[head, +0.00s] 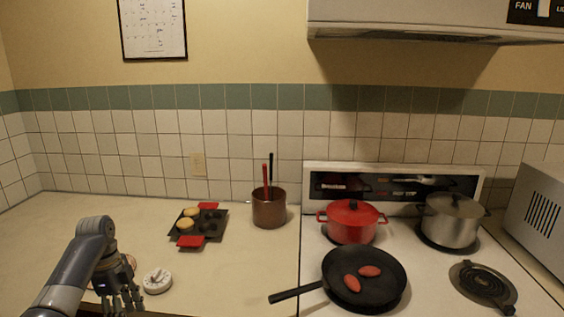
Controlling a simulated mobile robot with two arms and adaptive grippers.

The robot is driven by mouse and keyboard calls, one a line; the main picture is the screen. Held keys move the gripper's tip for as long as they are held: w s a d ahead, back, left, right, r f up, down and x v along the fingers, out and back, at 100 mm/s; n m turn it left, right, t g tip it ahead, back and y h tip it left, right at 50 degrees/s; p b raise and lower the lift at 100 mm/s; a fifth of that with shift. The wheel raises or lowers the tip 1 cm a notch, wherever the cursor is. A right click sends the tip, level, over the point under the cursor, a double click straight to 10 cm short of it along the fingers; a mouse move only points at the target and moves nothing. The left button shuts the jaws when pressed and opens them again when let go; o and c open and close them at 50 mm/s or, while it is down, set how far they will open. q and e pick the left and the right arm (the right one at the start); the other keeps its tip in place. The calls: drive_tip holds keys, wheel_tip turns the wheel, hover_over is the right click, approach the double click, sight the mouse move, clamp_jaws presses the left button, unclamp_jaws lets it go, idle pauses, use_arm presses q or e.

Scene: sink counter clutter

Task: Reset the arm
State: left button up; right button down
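My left arm comes in from the lower left. My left gripper (122,303) hangs low over the counter (60,225), with its fingers pointing down toward the bottom edge of the head view. Its fingertips are at or past the frame's edge, so I cannot tell how far apart they are, and no held thing shows. A round, pinkish thing behind the wrist is mostly hidden by the arm. A white dial timer (157,281) sits just right of the gripper, apart from it. My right gripper is not in view.
A muffin tin (214,226) with red grips and muffins, and a brown utensil pot (269,209), stand behind. On the stove are a skillet (377,290) with two reddish pieces, a red pot (350,222) and a steel pot (452,222). The counter's left side is clear.

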use_arm(q)
drive_tip(key=s+d+f+n+t+y, duration=0.2)
drive_tip(key=s+d+f+n, duration=0.4)
drive_tip(key=s+d+f, duration=0.85)
drive_tip(key=s+d+r+n+t, duration=0.15)
drive_tip(key=s+n, duration=0.35)
drive_tip(key=s, duration=0.5)
drive_tip(key=s+d+r+n+t, duration=0.1)
drive_tip(key=s+d+r+n, duration=0.2)
drive_tip(key=s, duration=0.7)
wheel_tip(320, 180, down, 27)
drive_tip(key=s+n+g, duration=0.1)
drive_tip(key=s+a+f, duration=0.1)
drive_tip(key=s+f, duration=0.6)
drive_tip(key=s, duration=0.1)
drive_tip(key=s+a+f+g, duration=0.1)
drive_tip(key=s+a+f, duration=0.1)
drive_tip(key=s+f, duration=0.6)
drive_tip(key=shift+a, duration=0.25)
